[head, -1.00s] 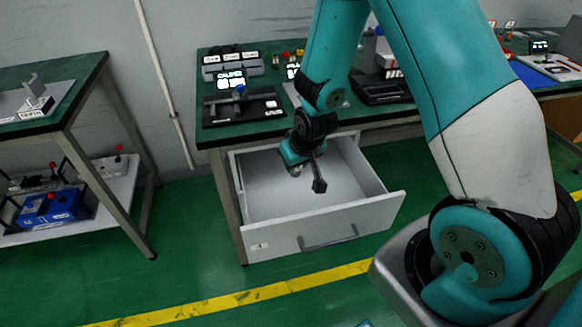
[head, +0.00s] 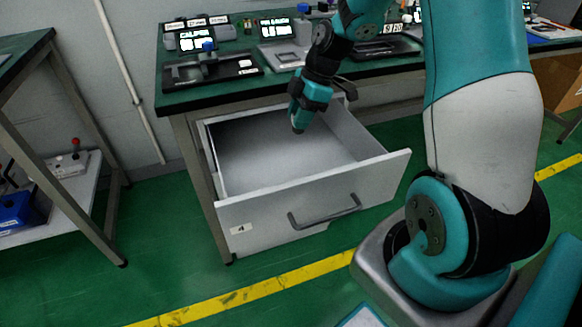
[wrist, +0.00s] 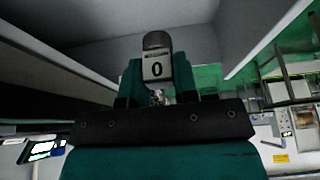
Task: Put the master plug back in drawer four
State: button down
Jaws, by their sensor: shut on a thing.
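In the head view my gripper (head: 298,126) is over the back part of the open drawer, pointing down; the plug cannot be made out there. Drawer four (head: 380,183) is a pale grey drawer pulled well out, with a small label 4 on its front. The part of its inside that I see is empty. I cannot tell whether the plug touches the drawer.
The green-topped workbench (head: 185,100) above the drawer carries a black fixture (head: 212,70) and small displays. A second table (head: 60,90) stands at the left, with a blue box (head: 20,212) on its lower shelf. The floor before the drawer is clear.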

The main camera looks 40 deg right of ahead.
notch_tip(320, 180, down, 17)
jog(key=shift+f+b, duration=0.2)
jog(key=shift+b, duration=0.8)
jog(key=shift+f, duration=0.1)
jog(key=c, duration=0.9)
grip_release()
